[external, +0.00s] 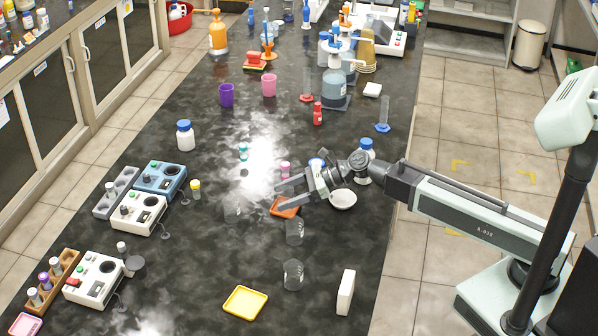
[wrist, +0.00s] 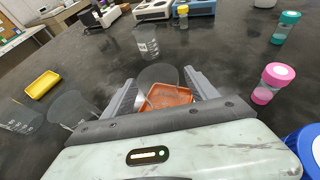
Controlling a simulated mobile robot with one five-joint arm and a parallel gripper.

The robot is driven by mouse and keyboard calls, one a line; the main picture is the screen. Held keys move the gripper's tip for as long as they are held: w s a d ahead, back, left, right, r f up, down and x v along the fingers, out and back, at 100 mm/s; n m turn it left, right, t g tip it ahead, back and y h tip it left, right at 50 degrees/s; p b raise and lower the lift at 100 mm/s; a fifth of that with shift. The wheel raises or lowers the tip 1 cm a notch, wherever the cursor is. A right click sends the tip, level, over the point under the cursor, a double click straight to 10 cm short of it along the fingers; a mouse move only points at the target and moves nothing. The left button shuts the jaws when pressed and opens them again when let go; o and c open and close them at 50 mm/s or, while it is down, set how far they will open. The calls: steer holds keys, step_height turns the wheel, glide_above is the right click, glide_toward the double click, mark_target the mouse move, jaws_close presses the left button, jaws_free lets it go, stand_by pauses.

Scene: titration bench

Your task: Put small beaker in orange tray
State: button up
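The orange tray (external: 284,207) lies on the dark bench below my gripper (external: 277,195). In the wrist view the tray (wrist: 168,96) shows between the fingers of my gripper (wrist: 160,75). The fingers are apart. A grey, see-through rounded shape (wrist: 157,73), apparently a beaker, fills most of the gap between the fingertips; I cannot tell whether they touch it. It does not stand out in the external view. Clear beakers stand left of the tray (external: 232,211), below right of it (external: 294,232) and nearer the front (external: 293,275).
A yellow tray (external: 245,302) lies at the front. A white bowl (external: 343,199) and a blue-capped bottle (external: 365,161) stand right of my gripper. A pink-capped vial (external: 285,170) stands just behind it. Instruments (external: 138,213) line the left edge. Bench left of the front beakers is clear.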

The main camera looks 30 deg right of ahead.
steer(key=shift+r+p, duration=0.25)
steer(key=shift+p, duration=0.05)
steer(key=p+v, duration=0.2)
steer(key=v, duration=0.5)
steer(key=shift+s+d+p, duration=0.15)
steer(key=shift+d+p, duration=0.1)
steer(key=shift+p, duration=0.1)
